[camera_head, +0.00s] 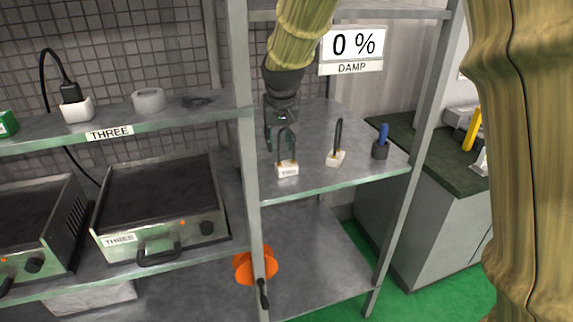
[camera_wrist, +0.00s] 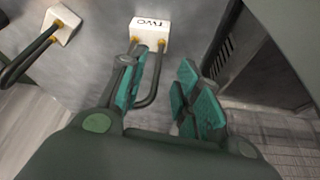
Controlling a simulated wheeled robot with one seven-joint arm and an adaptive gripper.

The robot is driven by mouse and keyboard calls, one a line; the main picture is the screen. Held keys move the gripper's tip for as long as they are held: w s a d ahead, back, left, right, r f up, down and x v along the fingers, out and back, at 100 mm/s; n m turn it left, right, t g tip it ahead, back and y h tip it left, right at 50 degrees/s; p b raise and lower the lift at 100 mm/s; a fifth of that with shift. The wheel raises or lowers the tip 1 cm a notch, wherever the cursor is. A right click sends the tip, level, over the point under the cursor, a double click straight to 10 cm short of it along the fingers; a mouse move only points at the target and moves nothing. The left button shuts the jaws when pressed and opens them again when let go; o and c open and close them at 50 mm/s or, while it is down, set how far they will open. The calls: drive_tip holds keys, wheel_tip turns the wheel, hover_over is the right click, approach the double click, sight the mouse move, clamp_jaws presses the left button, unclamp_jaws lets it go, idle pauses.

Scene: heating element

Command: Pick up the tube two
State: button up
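Tube two is a dark U-shaped tube (camera_head: 287,138) on a white base block (camera_head: 288,171), standing on the upper shelf in the head view. In the wrist view the block reads TWO (camera_wrist: 150,32), upside down, and the dark loop (camera_wrist: 154,88) extends from it toward my gripper. My gripper (camera_wrist: 163,68) is open, with green-padded fingers. The loop lies between the fingers, close beside the left one; whether they touch I cannot tell. In the head view my gripper (camera_head: 280,135) is at the loop, just behind it, and partly hidden.
A similar tube (camera_head: 337,145) stands to the right; its block also shows in the wrist view (camera_wrist: 62,25). A blue-handled item (camera_head: 381,144) stands farther right. The shelf's front post (camera_head: 246,150) is left of my gripper. A sign reading 0 % DAMP (camera_head: 352,49) hangs behind.

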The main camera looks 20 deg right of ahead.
sight(279, 152)
drive_tip(key=shift+p+x, duration=0.35)
drive_tip(key=shift+x, duration=3.05)
drive_tip(key=shift+d, duration=0.1)
clamp_jaws()
